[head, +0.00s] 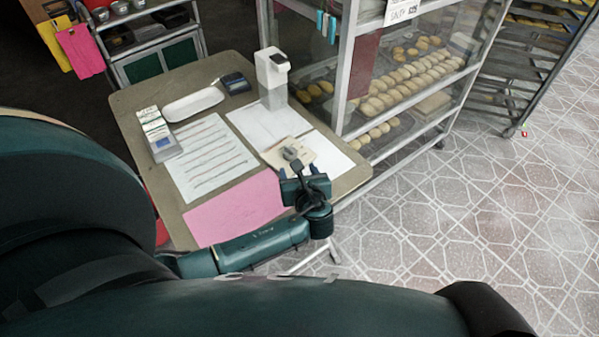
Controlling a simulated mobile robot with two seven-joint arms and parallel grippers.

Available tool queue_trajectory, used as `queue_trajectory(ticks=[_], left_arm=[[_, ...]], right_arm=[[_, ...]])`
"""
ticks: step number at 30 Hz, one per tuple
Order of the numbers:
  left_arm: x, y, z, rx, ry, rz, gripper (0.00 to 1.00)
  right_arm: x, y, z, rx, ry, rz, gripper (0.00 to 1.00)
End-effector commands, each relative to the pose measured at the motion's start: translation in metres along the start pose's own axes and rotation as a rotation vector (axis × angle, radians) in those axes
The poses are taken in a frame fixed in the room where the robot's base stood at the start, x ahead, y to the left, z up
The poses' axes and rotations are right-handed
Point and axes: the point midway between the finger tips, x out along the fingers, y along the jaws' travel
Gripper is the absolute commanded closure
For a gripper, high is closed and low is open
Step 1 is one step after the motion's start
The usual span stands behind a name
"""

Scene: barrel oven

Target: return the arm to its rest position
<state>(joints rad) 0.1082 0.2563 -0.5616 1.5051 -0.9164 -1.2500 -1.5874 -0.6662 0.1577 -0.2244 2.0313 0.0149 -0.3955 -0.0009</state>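My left arm comes in from the left, low in the head view, and reaches over the table's near right corner. A small grey and dark item (291,153) shows just beyond and between the fingertips, over a beige card (300,163). I cannot tell whether the gripper touches this item. My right gripper is not in view.
A glass cabinet (405,85) with bread stands behind right. The tiled floor (470,210) at right is clear.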

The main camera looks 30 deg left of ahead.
Motion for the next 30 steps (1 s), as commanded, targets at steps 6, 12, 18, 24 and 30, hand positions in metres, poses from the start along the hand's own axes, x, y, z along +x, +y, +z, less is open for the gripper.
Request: queue_trajectory(ticks=[6, 12, 18, 24, 30], left_arm=[[-0.012, 0.000, 0.000, -0.001, 0.001, 0.000, 0.42], [-0.012, 0.000, 0.000, 0.000, 0.000, 0.001, 0.42], [-0.012, 0.000, 0.000, -0.001, 0.000, 0.000, 0.42], [-0.022, 0.008, -0.010, -0.133, 0.066, 0.014, 0.42], [-0.077, 0.046, -0.046, -0.809, 0.366, 0.173, 0.42]], right_arm=[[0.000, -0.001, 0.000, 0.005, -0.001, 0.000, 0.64], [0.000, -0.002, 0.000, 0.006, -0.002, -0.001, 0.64], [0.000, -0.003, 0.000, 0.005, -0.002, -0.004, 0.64], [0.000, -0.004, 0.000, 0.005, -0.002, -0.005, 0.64], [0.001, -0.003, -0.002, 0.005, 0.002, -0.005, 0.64]])
